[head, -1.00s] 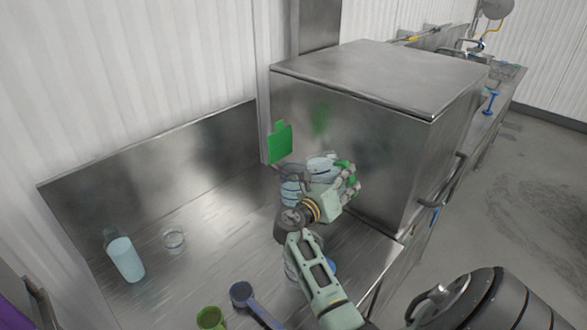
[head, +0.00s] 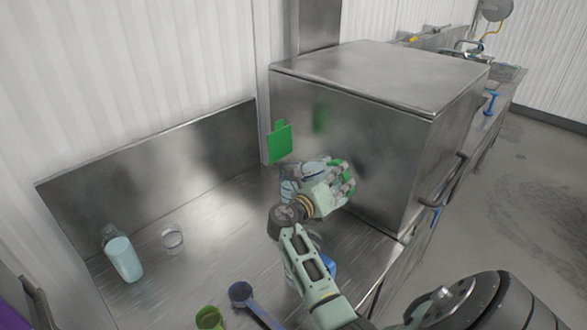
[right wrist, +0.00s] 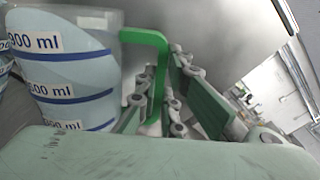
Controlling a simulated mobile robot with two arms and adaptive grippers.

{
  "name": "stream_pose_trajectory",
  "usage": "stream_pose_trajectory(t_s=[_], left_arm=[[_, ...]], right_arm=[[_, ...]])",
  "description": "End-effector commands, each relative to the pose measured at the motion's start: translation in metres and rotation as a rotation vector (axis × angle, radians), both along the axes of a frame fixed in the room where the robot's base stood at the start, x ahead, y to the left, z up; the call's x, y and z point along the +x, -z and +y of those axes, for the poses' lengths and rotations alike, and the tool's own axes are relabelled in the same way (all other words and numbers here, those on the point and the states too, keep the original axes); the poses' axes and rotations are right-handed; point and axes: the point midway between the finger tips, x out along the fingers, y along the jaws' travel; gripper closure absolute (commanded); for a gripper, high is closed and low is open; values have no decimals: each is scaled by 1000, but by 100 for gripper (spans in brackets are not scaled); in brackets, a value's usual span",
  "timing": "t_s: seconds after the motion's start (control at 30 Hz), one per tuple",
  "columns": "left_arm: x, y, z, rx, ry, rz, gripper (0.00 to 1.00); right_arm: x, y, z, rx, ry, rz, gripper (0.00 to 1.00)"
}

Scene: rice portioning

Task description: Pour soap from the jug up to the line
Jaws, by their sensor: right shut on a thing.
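The jug (right wrist: 70,75) is clear with a green handle (right wrist: 158,75), blue lines and labels for 900, 600 and 300 ml, and pale blue soap inside. My right gripper (right wrist: 165,110) is shut on its handle, with linked fingers around it. In the head view my right gripper (head: 338,183) is near the metal box, with the jug (head: 313,168) mostly hidden behind it. A second clear container (head: 287,190) with pale blue contents stands just left of the jug; the gripper partly covers it. Whether soap is flowing cannot be seen. My left gripper is not in view.
A pale blue bottle (head: 124,260) and an empty-looking glass (head: 172,237) stand at left on the metal counter (head: 205,265). A blue scoop (head: 242,294) and a green cup (head: 209,318) are at the front. The large metal box (head: 350,140) bounds the right side.

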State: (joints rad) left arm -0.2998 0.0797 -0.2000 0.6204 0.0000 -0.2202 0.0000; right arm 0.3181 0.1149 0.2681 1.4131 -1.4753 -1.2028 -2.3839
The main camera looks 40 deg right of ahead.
Motion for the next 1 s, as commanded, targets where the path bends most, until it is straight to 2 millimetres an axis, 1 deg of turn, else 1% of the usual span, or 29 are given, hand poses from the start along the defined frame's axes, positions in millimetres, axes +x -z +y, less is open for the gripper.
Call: stream_pose_trajectory(t_s=[0.03, 0.23, 1.0], left_arm=[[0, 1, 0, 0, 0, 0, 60], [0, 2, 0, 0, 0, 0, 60], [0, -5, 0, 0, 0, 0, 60]], right_arm=[[2, -4, 0, -7, 0, 0, 100], [4, -4, 0, -8, -1, 20, 100], [11, -16, 1, -13, -2, 90, 100]])
